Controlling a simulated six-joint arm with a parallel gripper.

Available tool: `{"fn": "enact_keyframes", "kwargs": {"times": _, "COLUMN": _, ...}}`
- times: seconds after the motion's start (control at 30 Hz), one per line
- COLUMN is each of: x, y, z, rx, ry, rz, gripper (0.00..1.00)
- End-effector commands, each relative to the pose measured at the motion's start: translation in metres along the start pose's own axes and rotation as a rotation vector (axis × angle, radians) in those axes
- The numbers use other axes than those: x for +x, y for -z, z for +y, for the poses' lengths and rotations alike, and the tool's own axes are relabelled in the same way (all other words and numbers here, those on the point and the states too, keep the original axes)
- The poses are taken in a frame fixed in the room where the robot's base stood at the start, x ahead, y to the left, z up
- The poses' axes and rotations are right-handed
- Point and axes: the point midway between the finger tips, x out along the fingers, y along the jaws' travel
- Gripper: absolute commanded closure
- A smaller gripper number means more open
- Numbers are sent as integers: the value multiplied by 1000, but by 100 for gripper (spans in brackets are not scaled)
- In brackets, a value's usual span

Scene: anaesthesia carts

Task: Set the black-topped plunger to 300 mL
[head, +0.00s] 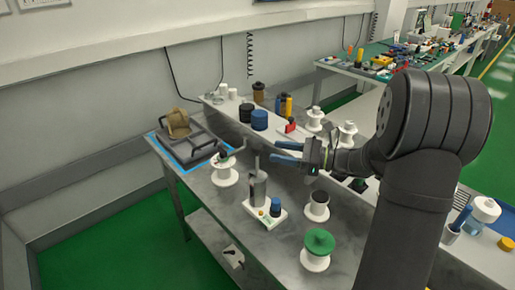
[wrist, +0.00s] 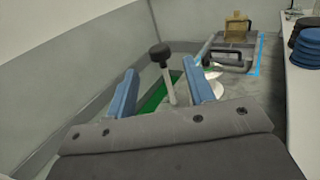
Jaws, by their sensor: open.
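In the wrist view, the black-topped plunger (wrist: 160,54) shows its round black knob on a pale, slightly tilted rod. It appears in the gap between the two blue fingers of my gripper (wrist: 165,88), beyond them, with no contact visible. In the head view, a grey upright cylinder with a thin rod (head: 258,188) stands on a white base. My gripper (head: 274,151) is open and empty, just right of the rod's upper end and above the table. I cannot make out any volume marks.
A blue-edged tray (head: 168,153) with grey handled equipment lies at the table's left end. White spools (head: 224,178), a green-topped spool (head: 317,250) and another spool (head: 317,207) stand around the cylinder. Blue discs (head: 260,120) sit on the shelf behind.

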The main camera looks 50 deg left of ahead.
Motion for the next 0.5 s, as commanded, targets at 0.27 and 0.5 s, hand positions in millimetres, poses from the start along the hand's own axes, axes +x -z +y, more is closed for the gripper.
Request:
{"fn": "enact_keyframes", "kwargs": {"times": 0.27, "x": 52, "y": 0, "z": 1, "rx": 0, "ry": -4, "rz": 0, "gripper": 51}}
{"fn": "enact_keyframes", "kwargs": {"times": 0.5, "x": 70, "y": 0, "z": 1, "rx": 0, "ry": -1, "rz": 0, "gripper": 51}}
